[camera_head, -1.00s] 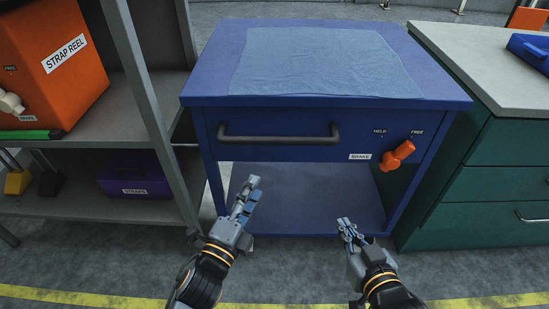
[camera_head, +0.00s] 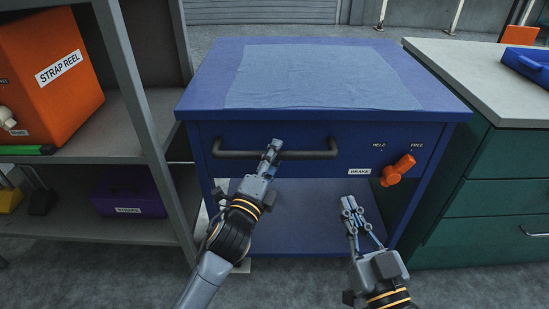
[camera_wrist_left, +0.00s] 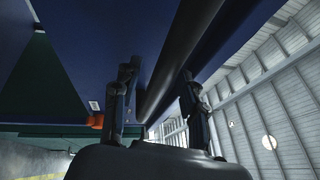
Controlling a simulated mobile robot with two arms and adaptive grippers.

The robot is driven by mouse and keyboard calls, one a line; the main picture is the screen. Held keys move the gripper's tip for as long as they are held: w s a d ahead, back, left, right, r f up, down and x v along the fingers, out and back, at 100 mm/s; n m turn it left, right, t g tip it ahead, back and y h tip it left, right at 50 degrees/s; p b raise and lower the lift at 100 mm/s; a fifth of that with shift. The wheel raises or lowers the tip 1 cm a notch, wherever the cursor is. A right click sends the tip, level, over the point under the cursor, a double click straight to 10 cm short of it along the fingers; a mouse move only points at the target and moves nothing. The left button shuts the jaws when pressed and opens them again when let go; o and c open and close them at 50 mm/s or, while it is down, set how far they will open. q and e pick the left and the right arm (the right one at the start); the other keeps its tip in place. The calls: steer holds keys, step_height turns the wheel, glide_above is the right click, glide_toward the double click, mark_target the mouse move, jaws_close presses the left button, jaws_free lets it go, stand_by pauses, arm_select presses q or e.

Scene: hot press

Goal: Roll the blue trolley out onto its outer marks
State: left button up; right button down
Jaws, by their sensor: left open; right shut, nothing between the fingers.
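The blue trolley (camera_head: 210,97) stands between a grey shelf and a green cabinet. Its dark bar handle (camera_head: 230,154) runs across the front, and the orange brake lever (camera_head: 397,170) at the right tilts up toward the FREE label. My right gripper (camera_head: 350,203) is shut and empty, low before the trolley's open lower bay. No floor marks show now.
The grey shelf (camera_head: 135,90) stands close on the left, holding an orange strap reel box (camera_head: 45,75) and a purple box (camera_head: 130,190). The green drawer cabinet (camera_head: 490,175) stands close on the right. A light blue cloth (camera_head: 320,75) lies on the trolley top.

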arm_select(q)
steer(key=shift+w+d, duration=0.15)
steer(key=shift+w, duration=0.1)
jaws_close()
